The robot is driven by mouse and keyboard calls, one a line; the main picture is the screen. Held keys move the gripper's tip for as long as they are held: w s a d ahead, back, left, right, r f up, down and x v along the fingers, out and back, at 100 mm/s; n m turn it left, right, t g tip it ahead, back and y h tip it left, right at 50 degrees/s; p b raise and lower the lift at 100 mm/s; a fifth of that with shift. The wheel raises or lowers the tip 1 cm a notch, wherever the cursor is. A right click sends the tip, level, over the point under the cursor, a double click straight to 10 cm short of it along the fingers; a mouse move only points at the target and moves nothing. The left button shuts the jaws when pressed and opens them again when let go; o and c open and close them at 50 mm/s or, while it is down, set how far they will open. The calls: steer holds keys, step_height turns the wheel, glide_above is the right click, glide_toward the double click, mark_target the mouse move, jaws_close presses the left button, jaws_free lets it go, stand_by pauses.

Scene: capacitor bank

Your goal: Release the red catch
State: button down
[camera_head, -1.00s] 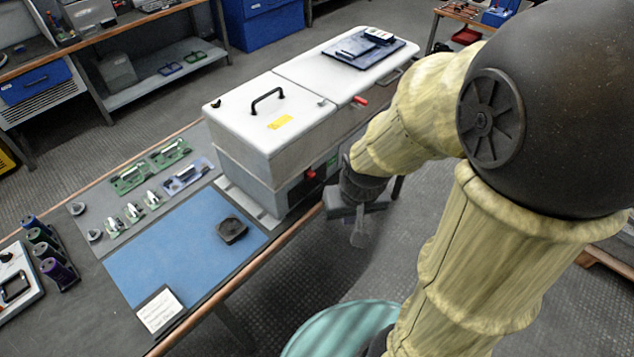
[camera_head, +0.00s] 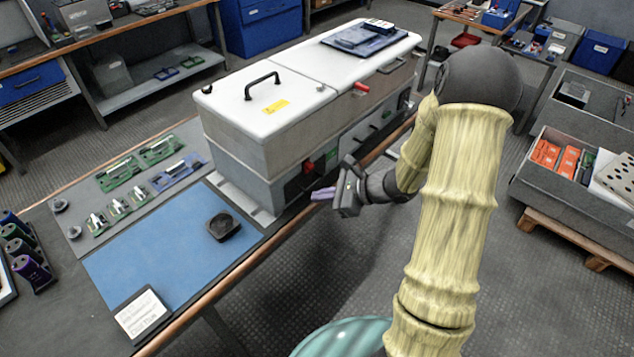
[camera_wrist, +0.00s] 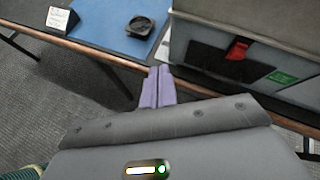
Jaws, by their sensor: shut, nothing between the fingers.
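A red catch (camera_head: 308,167) sits on a dark panel on the near lower side of the grey, white-lidded cabinet (camera_head: 263,127). In the wrist view the same red catch (camera_wrist: 237,48) hangs over the dark panel, with a green label (camera_wrist: 281,77) to its right. A second red part, a small lever (camera_head: 361,87), sticks out from the upper side under the lid. My gripper (camera_head: 322,193) points toward the cabinet, just below and right of the catch and apart from it. In the wrist view its pale purple fingers (camera_wrist: 158,86) are together and empty, left of the catch.
A bench with a copper-coloured edge (camera_head: 236,268) carries the cabinet. A blue mat (camera_head: 150,262) holds a black square dish (camera_head: 223,227) and a white card (camera_head: 141,314). Green boards lie at the left. Open floor is beside the bench on the right.

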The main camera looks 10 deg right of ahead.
mark_target(312, 166)
steer(key=w+d+f+m+t+h+b, duration=0.1)
steer(key=w+d+f+m+t, duration=0.3)
steer(key=w+d+m+t, duration=0.1)
steer(key=shift+w+d+m+h+b, duration=0.4)
steer(key=shift+w+d+m, duration=0.55)
steer(key=shift+d, duration=0.3)
steer(key=shift+s, duration=0.1)
steer(key=p+x, duration=0.1)
steer(key=x, duration=0.9)
steer(key=shift+r, duration=0.1)
steer(key=shift+r, duration=1.3)
steer(key=shift+r+p, duration=0.1)
steer(key=shift+p, duration=0.2)
